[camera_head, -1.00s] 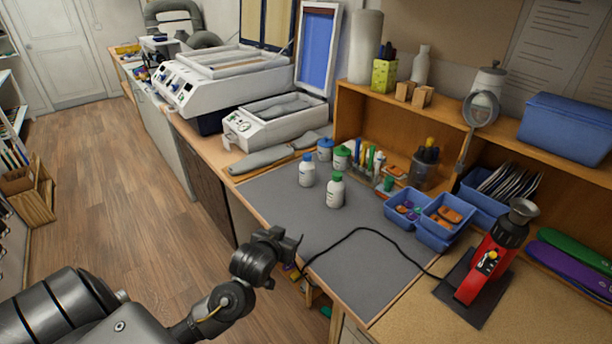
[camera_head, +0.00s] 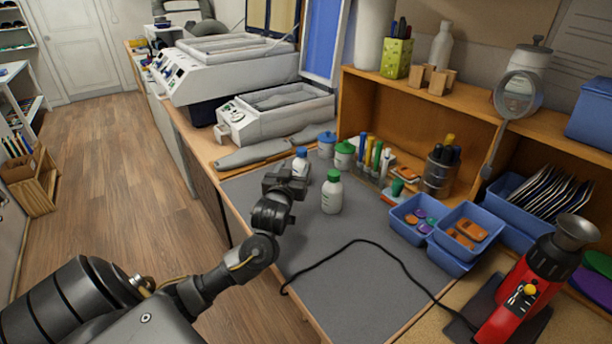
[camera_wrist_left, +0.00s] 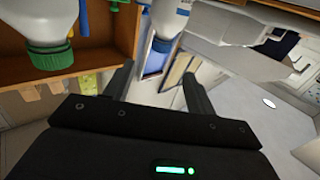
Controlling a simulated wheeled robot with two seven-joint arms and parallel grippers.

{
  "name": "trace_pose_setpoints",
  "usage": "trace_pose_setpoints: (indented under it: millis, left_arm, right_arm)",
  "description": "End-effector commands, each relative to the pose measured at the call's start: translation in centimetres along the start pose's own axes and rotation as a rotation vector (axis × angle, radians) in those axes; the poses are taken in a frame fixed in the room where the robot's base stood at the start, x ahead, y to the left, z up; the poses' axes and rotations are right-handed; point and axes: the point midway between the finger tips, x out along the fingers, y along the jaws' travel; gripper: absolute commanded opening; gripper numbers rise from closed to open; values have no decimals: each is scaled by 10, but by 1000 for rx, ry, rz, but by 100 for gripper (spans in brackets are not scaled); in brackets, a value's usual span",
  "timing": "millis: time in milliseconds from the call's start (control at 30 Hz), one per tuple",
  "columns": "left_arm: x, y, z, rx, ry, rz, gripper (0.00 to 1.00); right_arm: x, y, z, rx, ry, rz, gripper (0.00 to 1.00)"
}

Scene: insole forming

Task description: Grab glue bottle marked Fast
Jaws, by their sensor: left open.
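Two white bottles stand upright on the grey mat (camera_head: 350,262). One has a blue cap (camera_head: 300,165), the other a green cap (camera_head: 332,194); their label text is too small to read. My left gripper (camera_head: 286,178) is open, just in front of the blue-capped bottle and partly covering it, with the green-capped bottle to its right. In the left wrist view, which looks inverted, the blue-capped bottle (camera_wrist_left: 170,16) lies beyond the gap between the open fingers (camera_wrist_left: 160,82). The green-capped bottle (camera_wrist_left: 45,25) is off to the left there. My right gripper is not in view.
A blue-lidded jar (camera_head: 327,145) and a green-lidded jar (camera_head: 344,155) stand behind the bottles. Blue bins (camera_head: 420,222) and a red heat tool (camera_head: 525,290) are to the right. A black cable (camera_head: 362,241) crosses the mat, whose front part is otherwise clear.

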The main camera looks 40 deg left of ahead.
Motion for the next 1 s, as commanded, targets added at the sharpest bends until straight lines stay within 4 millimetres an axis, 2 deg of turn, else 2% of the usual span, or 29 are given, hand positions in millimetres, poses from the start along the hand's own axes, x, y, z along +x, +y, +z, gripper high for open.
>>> trace_pose_setpoints:
  millis: [67,267,533,867,1000]
  left_arm:
    - [0,-2,8,0,1,-3,56]
    - [4,-7,5,3,1,-10,56]
    - [43,-8,5,4,0,-11,56]
    - [59,-6,5,1,0,-7,56]
    - [78,-7,4,4,0,-9,56]
  right_arm:
    - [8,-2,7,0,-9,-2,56]
    - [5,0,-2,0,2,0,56]
    - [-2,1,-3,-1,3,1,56]
    - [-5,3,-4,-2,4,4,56]
    - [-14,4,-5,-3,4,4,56]
